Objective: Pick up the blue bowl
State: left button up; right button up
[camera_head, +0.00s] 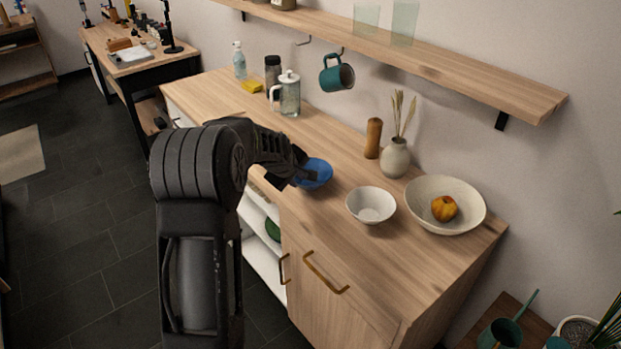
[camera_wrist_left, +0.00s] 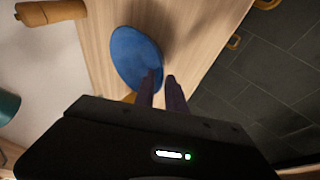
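The blue bowl (camera_head: 318,174) sits on the wooden counter, left of the white bowl. My left gripper (camera_head: 301,181) is at its near left rim and covers part of it in the head view. In the left wrist view, the blue bowl (camera_wrist_left: 132,55) lies just beyond my left fingertips (camera_wrist_left: 160,75). One finger overlaps the bowl inside its rim and the other is outside it. A narrow gap shows between the fingers, and contact with the rim cannot be told. My right gripper is not in view.
A small white bowl (camera_head: 371,206) and a large bowl (camera_head: 458,218) with an orange fruit (camera_head: 444,208) stand to the right. A wooden mill (camera_head: 373,138), a vase (camera_head: 395,158) and a glass press (camera_head: 289,95) stand behind. A teal mug (camera_head: 336,74) hangs below the shelf (camera_head: 460,65).

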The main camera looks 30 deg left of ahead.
pick_arm(q)
jog(key=shift+w+a+f, duration=0.1)
jog(key=shift+w+f, duration=0.1)
jog(key=shift+f, duration=0.05)
jog(key=shift+p+x, duration=0.65)
jog(key=shift+x, duration=1.95)
jog(key=shift+s+a, duration=0.2)
grip_shut()
